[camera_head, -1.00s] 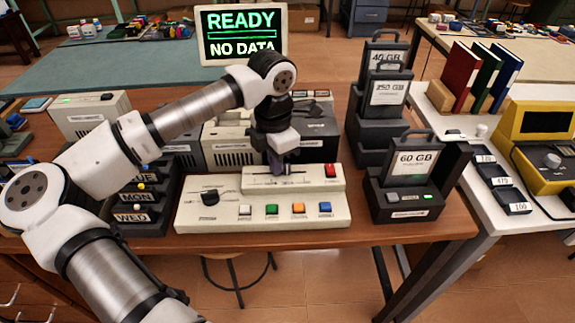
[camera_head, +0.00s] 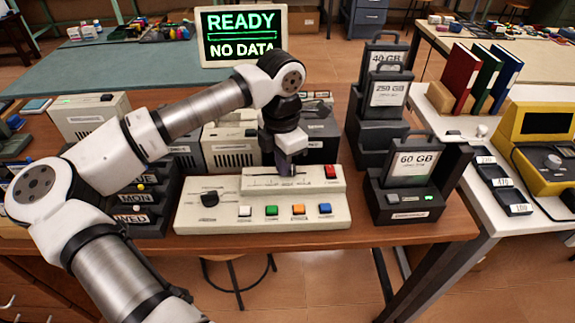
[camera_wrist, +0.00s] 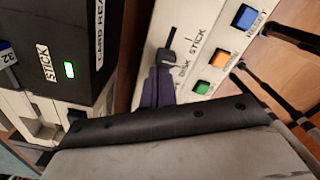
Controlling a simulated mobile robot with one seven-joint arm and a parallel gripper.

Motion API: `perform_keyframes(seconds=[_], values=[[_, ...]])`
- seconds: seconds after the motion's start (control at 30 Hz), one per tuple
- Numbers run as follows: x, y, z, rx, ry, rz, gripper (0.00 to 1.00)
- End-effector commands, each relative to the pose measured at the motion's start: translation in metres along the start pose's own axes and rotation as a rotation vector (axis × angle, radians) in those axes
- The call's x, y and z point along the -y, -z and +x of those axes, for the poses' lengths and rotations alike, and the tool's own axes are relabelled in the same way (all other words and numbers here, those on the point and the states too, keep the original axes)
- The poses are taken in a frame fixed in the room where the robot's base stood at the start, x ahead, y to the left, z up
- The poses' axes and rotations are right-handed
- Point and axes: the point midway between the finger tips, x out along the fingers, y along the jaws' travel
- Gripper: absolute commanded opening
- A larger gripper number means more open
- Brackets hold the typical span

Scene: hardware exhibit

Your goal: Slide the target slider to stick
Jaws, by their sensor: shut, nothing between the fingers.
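The cream control console (camera_head: 335,205) stands on the wooden table and has a raised back section with a slider slot along its top. In the wrist view the black slider knob (camera_wrist: 166,57) stands in the slot, near the printed labels DISK and STICK (camera_wrist: 197,41). My gripper (camera_head: 286,169) is shut and empty, pointing down at the slot. Its purple fingers (camera_wrist: 158,88) are right beside the knob in the wrist view; I cannot tell whether they touch it. In the head view the gripper hides the knob.
The console carries a red button (camera_head: 330,171), a black dial (camera_head: 210,199) and a row of coloured buttons. A black 60 GB drive dock (camera_head: 405,205) stands to its right, and grey boxes are behind. A monitor (camera_head: 242,36) reads READY, NO DATA.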

Motion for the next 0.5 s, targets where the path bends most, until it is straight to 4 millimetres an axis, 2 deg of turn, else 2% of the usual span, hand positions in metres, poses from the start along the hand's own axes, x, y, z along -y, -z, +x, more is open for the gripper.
perform_keyframes(seconds=[0.5], values=[[0.0052,-0.0092,0.0000,0.000,-0.001,0.000,0.00]])
